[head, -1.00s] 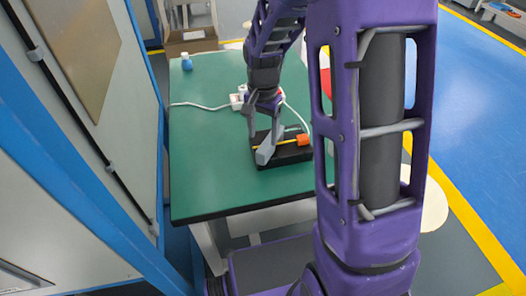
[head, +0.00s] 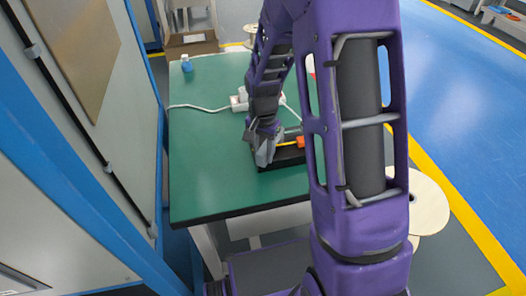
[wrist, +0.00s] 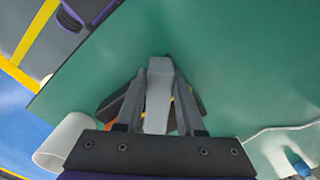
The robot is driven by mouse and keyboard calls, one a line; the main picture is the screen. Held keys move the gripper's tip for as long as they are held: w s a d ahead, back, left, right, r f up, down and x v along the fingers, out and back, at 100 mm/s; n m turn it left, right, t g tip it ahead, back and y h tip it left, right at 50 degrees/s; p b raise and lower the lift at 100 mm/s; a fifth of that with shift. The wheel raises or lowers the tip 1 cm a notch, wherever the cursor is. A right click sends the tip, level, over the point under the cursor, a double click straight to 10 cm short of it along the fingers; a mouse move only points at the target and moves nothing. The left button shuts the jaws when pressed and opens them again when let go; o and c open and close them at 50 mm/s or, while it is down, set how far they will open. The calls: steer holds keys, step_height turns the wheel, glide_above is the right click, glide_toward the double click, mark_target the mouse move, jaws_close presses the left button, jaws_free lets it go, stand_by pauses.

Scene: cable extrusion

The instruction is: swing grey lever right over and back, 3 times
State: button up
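The grey lever (wrist: 158,95) stands up from a black base (head: 288,158) on the green table. In the wrist view it lies between the two fingers of my gripper (wrist: 160,88), and the fingertips close in against both its sides. In the head view my gripper (head: 265,138) is down at the left end of the base, around the lever, and hides part of it. An orange part (head: 301,142) and a yellow strip (head: 288,144) show on the base, right of the lever. My arm covers the base's right end.
The green table (head: 215,165) is clear to the left and in front. A blue bottle (head: 186,63) stands at the far left. A cabinet (head: 80,120) stands left of the table.

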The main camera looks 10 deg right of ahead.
jaws_close()
stand_by(1.0)
